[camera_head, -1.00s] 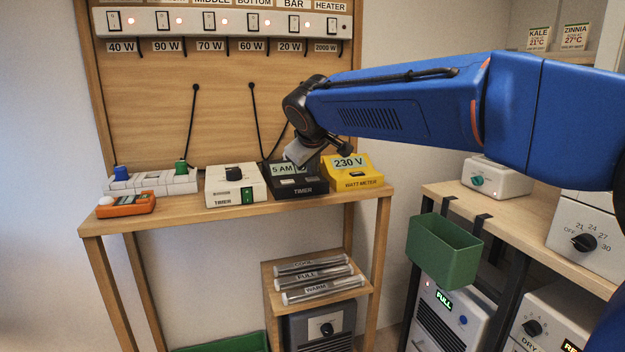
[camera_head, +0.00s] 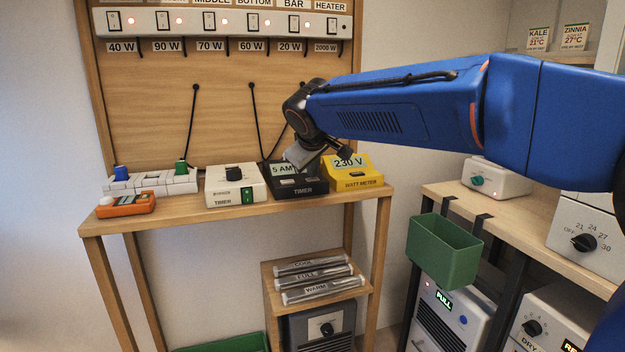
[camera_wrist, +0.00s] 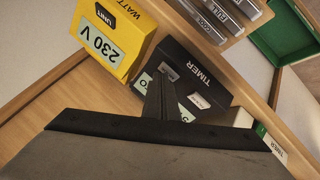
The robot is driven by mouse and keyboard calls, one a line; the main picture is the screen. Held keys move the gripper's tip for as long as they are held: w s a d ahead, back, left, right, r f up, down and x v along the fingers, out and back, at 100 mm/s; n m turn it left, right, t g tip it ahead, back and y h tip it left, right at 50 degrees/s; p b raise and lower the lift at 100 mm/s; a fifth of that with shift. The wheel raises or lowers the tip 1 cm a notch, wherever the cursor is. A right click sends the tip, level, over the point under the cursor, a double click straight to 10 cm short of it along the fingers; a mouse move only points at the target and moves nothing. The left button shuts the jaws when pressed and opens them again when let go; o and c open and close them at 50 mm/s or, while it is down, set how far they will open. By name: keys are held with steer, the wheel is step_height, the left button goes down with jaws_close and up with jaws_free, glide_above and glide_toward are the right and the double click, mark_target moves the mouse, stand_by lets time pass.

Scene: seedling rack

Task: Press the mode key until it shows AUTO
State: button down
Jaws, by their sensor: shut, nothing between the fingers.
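A black timer (camera_head: 312,191) stands on the wooden bench between a white timer and a yellow watt meter. Its pale display (camera_head: 281,169) reads "5 AM" at the visible part; the rest is hidden behind my gripper. In the wrist view the black timer (camera_wrist: 205,66) shows two small keys on its top, one near my fingertips (camera_wrist: 168,71) and one farther right (camera_wrist: 199,101). Their lettering is too small to read. My gripper (camera_wrist: 162,82) is shut and empty, its fingertips over the timer's top beside the nearer key. I cannot tell whether they touch it.
The yellow watt meter (camera_head: 354,180), reading 230 V, stands close on the right. The white timer (camera_head: 221,196) with a dark dial stands on the left. Black cords hang behind. The bench's front strip (camera_head: 180,214) is bare.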

mark_target(313, 181)
steer(key=shift+r, duration=0.75)
steer(key=shift+r, duration=2.5)
steer(key=s+d+f+m+g, duration=0.1)
steer(key=s+d+f+m, duration=0.1)
steer(key=s+d+f, duration=0.6)
steer(key=s+d+f+m+g, duration=0.2)
steer(key=s+d+f, duration=0.2)
steer(key=s+d, duration=0.8)
steer(key=s+d+f+m, duration=0.2)
steer(key=s+d+f, duration=0.1)
steer(key=s+f, duration=0.5)
steer(key=s+d+f+m+g, duration=0.1)
steer(key=s+d+f+m, duration=0.1)
steer(key=s+f, duration=0.7)
steer(key=s, duration=0.3)
steer(key=shift+s+d+f+m, duration=0.2)
steer(key=shift+d+f+m, duration=0.1)
steer(key=shift+d, duration=0.1)
